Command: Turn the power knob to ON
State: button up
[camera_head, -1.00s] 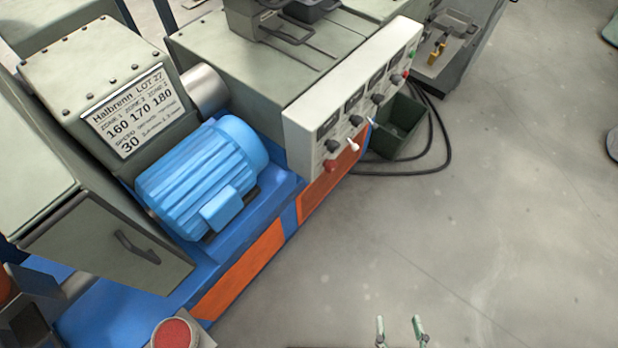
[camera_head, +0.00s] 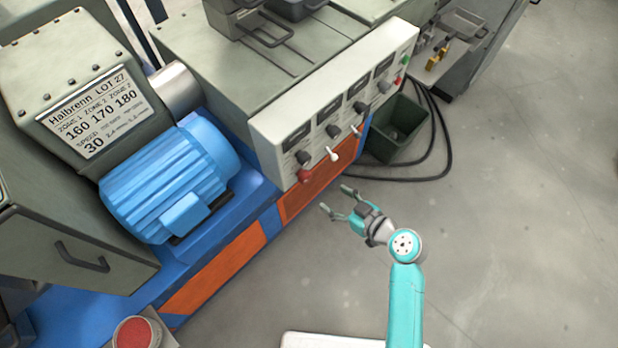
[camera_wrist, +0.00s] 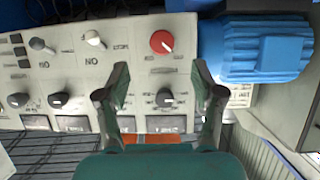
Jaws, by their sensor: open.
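A round red knob (camera_head: 304,176) sits at the lower left corner of the pale control panel (camera_head: 267,134). In the wrist view the red knob (camera_wrist: 161,42) shows a white mark toward its lower right; its lettering is too small to read. My gripper (camera_head: 336,199) is open and empty, apart from the panel, to the lower right of the knob. In the wrist view my gripper (camera_wrist: 159,74) has its fingers spread on either side below the knob, with nothing between them.
A white lever (camera_head: 333,155) is close to the red knob, with several black knobs (camera_head: 303,157) above. A blue motor (camera_head: 170,180) stands left. A green bin (camera_head: 400,130) and black cables (camera_head: 446,150) lie right. A separate red button (camera_head: 136,333) is at bottom left. Floor right is clear.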

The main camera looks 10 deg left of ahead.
aim_at(308, 179)
jog(key=shift+n+y, duration=0.3)
jog(key=x, duration=0.7)
jog(key=r+x, duration=0.1)
jog(key=x, duration=0.3)
jog(key=shift+w+a+f, duration=0.2)
jog(key=shift+w+a, duration=0.1)
jog(key=shift+w, duration=0.05)
jog(key=c, duration=1.1)
jog(key=shift+c, duration=0.2)
